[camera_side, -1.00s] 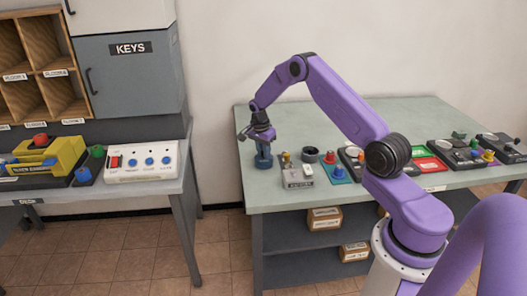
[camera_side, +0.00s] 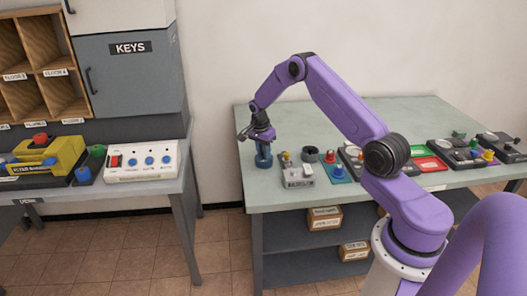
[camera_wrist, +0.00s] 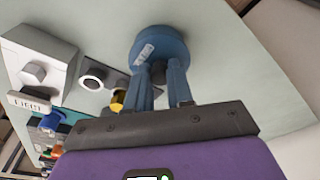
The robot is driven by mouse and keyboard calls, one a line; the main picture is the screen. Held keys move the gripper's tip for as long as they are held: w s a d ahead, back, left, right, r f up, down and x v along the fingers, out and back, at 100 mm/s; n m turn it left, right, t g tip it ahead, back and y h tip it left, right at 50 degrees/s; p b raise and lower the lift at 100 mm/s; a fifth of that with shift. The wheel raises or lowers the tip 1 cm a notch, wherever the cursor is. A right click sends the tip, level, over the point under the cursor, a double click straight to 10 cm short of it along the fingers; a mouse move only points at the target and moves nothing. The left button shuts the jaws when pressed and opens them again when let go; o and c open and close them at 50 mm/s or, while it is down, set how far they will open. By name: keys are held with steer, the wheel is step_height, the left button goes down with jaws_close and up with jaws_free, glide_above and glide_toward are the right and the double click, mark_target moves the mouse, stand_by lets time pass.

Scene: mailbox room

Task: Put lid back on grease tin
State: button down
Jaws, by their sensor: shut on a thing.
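A blue round tin (camera_side: 264,161) with a pale label stands on the green-grey table at its left end, directly below my gripper (camera_side: 263,146). In the wrist view the blue tin (camera_wrist: 165,42) is at the top centre, with the label on its near side. My gripper (camera_wrist: 161,72) reaches it with two blue-grey fingers, shut on what appears to be its lid. I cannot tell the seam between lid and tin, or whether the lid sits flush.
A grey box with buttons (camera_side: 298,176) stands right of the tin, and a dark round open cup (camera_side: 310,154) is behind it. Several coloured devices line the table farther right. The table (camera_side: 248,128) is clear behind the tin; its left edge is close.

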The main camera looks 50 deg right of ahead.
stand_by(0.4)
steer(key=shift+c, duration=2.2)
jaws_free()
steer(key=shift+r, duration=3.5)
jaws_close()
